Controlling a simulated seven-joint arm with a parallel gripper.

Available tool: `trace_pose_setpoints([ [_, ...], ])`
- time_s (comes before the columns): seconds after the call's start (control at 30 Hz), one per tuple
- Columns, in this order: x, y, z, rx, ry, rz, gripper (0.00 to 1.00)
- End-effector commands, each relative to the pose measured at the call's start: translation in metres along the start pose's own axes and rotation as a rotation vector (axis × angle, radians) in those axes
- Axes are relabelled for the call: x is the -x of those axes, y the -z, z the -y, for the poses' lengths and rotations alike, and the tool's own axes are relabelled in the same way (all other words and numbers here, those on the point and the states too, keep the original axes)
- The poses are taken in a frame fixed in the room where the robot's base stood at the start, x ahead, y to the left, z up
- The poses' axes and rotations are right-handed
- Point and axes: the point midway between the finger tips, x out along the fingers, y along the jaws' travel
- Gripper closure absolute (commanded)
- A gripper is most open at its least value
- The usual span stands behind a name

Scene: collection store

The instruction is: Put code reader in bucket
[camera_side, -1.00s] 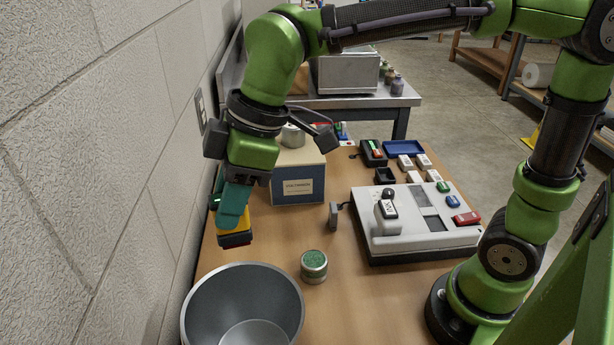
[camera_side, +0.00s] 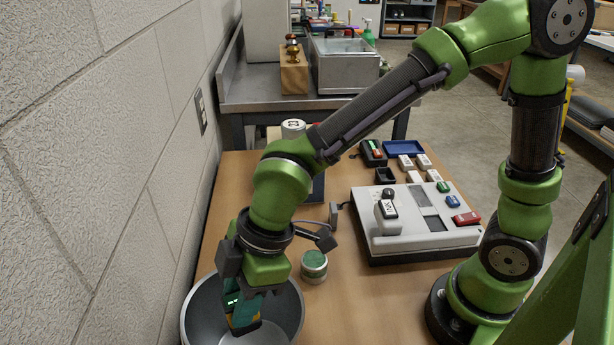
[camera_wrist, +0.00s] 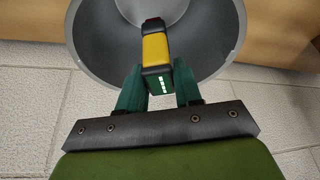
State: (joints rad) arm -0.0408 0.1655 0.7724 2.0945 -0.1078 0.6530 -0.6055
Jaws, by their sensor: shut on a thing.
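The code reader (camera_wrist: 155,50) is yellow and black with a green end bearing small white marks. My gripper (camera_wrist: 158,88) is shut on its green end, with one green finger on each side. In the side view my gripper (camera_side: 245,300) points down inside the mouth of the grey metal bucket (camera_side: 200,315), and the reader hangs from it, partly hidden by the fingers. In the wrist view the bucket (camera_wrist: 90,38) lies behind the reader. I cannot tell whether the reader touches the bucket's floor.
A small tin with a green top (camera_side: 314,265) stands just right of the bucket. A grey console (camera_side: 420,225) fills the table's right part. A block wall (camera_side: 90,180) runs close along the left. A box behind my arm is mostly hidden.

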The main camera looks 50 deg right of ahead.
Motion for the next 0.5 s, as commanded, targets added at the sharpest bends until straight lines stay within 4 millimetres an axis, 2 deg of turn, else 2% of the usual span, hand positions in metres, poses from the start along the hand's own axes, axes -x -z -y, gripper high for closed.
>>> trace_pose_setpoints([
  [0.1, -0.023, -0.010, 0.002, 0.002, 0.006, 0.004, 1.00],
  [0.5, -0.069, -0.029, 0.001, 0.001, 0.003, 0.003, 1.00],
])
